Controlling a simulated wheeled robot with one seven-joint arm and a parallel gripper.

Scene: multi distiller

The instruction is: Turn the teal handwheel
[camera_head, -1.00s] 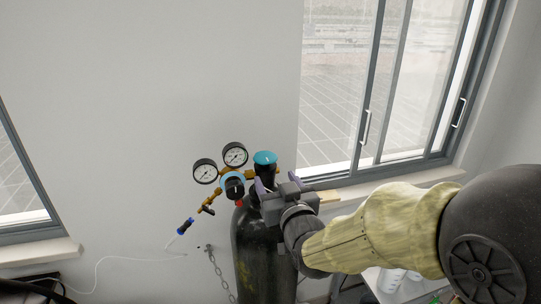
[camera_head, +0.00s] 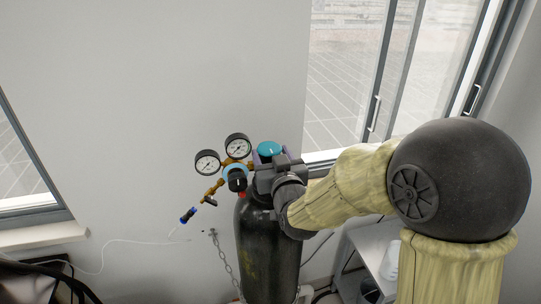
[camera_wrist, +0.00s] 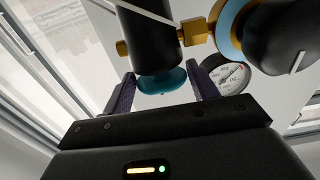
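The teal handwheel (camera_head: 269,149) tops a black valve body on the dark gas cylinder (camera_head: 268,240). In the wrist view the teal handwheel (camera_wrist: 163,82) shows between the two purple fingers of my gripper (camera_wrist: 160,74). The fingers are spread, one on each side of it, and close to its rim; I cannot tell whether they touch it. In the head view my gripper (camera_head: 264,164) is at the cylinder's top, just below the teal cap, and partly hides the valve.
Two round gauges (camera_head: 237,146) and a brass regulator with a light-blue ring (camera_head: 234,172) sit just left of the gripper. A chain (camera_head: 222,255) hangs by the wall. A window (camera_head: 345,80) is behind to the right, and a grey cart (camera_head: 372,245) stands at the right.

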